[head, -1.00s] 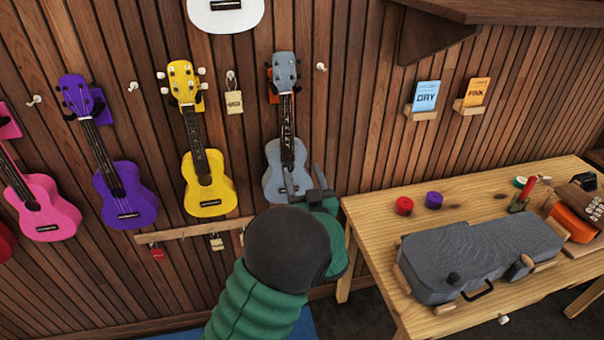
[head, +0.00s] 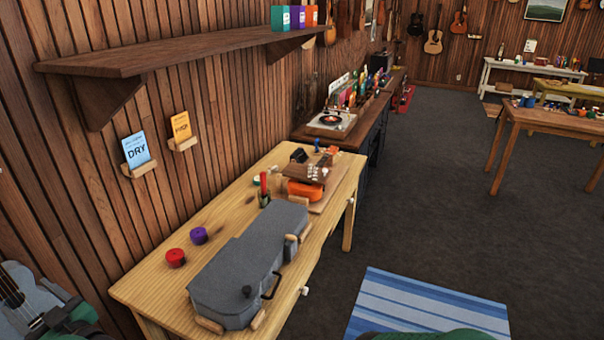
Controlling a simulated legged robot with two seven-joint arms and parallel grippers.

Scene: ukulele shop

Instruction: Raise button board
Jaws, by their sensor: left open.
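I cannot pick out a button board for certain. On the workbench (head: 150,292), a small orange ukulele (head: 304,190) lies at the far end, with a brown piece and pale knobs close by, too small to tell apart. My right gripper is out of view.
A grey case (head: 245,262) lies on the bench beside red (head: 176,257) and purple (head: 199,235) rolls. A wooden shelf (head: 150,60) juts from the wall above. A record player (head: 332,121) stands beyond. Dark floor and a blue striped rug (head: 425,305) lie open to the right.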

